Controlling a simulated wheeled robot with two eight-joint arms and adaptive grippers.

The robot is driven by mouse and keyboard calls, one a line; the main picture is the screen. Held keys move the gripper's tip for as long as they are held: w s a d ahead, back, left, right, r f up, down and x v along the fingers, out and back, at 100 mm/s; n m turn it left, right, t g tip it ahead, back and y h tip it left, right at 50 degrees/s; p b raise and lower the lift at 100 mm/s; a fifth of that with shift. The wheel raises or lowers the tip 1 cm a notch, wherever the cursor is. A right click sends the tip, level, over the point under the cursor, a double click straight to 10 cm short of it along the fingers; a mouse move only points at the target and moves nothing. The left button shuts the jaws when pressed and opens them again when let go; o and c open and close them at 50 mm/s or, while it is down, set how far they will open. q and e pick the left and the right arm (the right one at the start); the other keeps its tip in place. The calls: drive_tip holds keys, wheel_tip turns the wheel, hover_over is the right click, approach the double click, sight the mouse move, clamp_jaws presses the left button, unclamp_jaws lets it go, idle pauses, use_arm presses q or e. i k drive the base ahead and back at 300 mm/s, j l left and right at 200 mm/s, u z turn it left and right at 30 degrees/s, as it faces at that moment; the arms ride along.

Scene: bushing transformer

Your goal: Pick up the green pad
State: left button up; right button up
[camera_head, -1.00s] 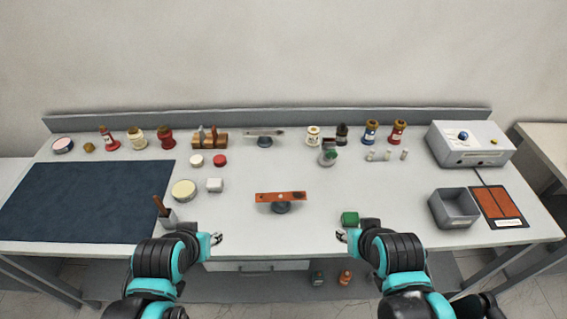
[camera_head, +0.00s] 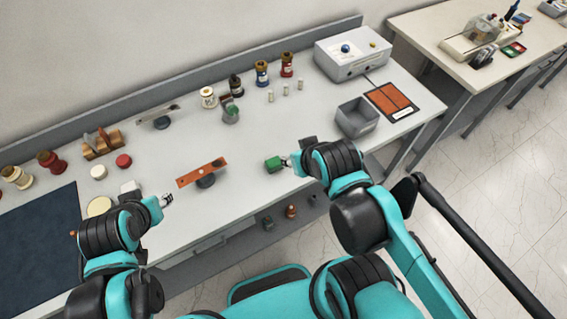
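The green pad (camera_head: 273,164) is a small green block on the light worktop, near its front edge. My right gripper (camera_head: 287,161) is just right of the pad, with its fingertips close to the pad's right side. I cannot tell whether they touch it, and the finger gap is too small to read. My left gripper (camera_head: 167,200) is over the front part of the table, left of the orange bar, with its fingertips apart and nothing between them.
An orange bar on a dark stand (camera_head: 202,173) lies between my grippers. A grey open bin (camera_head: 357,118) and an orange panel (camera_head: 391,101) are right of the pad. A grey box (camera_head: 352,55) stands at the back right.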

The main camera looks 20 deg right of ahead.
sight(273, 165)
drive_tip(key=z, duration=0.6)
drive_tip(key=i+l+u, duration=0.3)
drive_tip(key=l+u, duration=0.3)
drive_tip(key=i+l+u, duration=0.15)
drive_tip(key=l+u, duration=0.15)
drive_tip(key=l, duration=0.15)
